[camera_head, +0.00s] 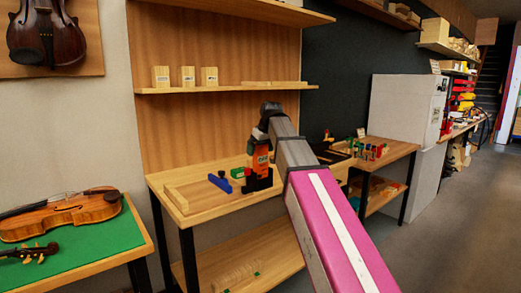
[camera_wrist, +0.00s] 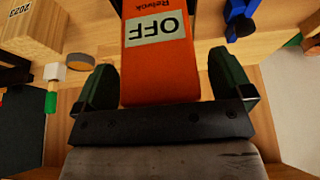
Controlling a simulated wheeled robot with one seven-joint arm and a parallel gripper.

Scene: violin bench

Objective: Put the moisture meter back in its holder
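The moisture meter (camera_wrist: 160,75) is an orange block with a pale label reading OFF, upside down in the wrist view. In the head view the meter (camera_head: 261,161) stands upright on the bench below my gripper. A dark, flared piece (camera_head: 257,184), which looks like the holder, is directly under it; I cannot tell how deep the meter sits there. In the wrist view my gripper (camera_wrist: 163,85) has its dark green fingers either side of the meter. A gap shows at the right finger, and the left finger is very near, so it looks open around the meter.
A blue clamp-like tool (camera_head: 220,182) lies left of the meter on the wooden bench (camera_head: 205,203), with a green item (camera_head: 237,173) behind. A wooden block marked 2023 (camera_wrist: 32,28) is near in the wrist view. A shelf (camera_head: 225,88) runs above the bench.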

